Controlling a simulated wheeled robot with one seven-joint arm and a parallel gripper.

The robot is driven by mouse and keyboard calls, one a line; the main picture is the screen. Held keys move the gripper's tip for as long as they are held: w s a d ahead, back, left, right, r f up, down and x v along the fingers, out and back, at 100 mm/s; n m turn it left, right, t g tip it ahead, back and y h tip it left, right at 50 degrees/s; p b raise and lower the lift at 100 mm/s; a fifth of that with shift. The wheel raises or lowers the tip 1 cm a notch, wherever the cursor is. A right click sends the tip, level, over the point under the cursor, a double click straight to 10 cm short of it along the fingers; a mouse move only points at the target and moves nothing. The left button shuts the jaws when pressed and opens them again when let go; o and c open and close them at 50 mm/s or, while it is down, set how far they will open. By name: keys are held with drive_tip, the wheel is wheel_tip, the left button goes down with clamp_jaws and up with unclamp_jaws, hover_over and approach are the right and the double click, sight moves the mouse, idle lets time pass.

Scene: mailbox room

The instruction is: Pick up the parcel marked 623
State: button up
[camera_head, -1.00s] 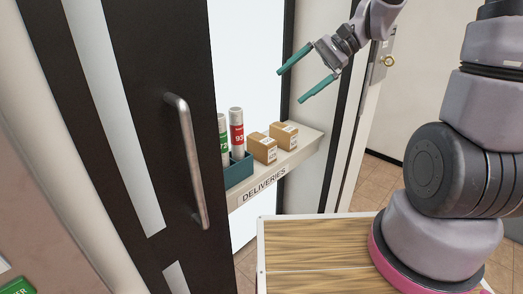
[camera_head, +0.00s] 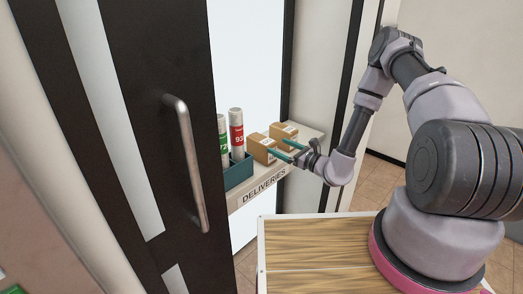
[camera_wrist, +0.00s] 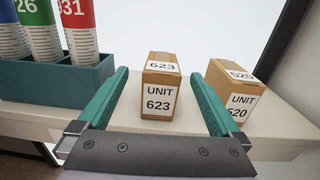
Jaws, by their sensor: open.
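The parcel marked 623 (camera_wrist: 160,88) is a small brown box with white labels, upright on the deliveries shelf (camera_wrist: 280,125). In the head view, it is the nearer-left box (camera_head: 260,149) beside the teal holder. My gripper (camera_wrist: 158,74) is open, with teal fingers. In the wrist view, one finger shows on each side of the 623 parcel, with gaps between. In the head view, my gripper (camera_head: 277,147) is low over the shelf at the boxes. I cannot tell how far the parcel reaches between the fingers.
A second parcel marked 520 (camera_wrist: 238,92) stands to the right, close to the right finger. A teal holder (camera_wrist: 65,84) with several cylinders stands to the left. A dark door with a metal handle (camera_head: 186,160) is at the left. A wooden-topped surface (camera_head: 310,245) lies in front.

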sight(262, 139)
drive_tip(key=shift+w+a+f+m+h, duration=0.15)
drive_tip(key=shift+f+m+h, duration=0.15)
drive_tip(key=shift+f, duration=0.2)
drive_tip(key=x, duration=1)
drive_tip(key=shift+w, duration=0.2)
drive_tip(key=c, duration=1.5)
drive_tip(key=shift+r, duration=0.1)
clamp_jaws()
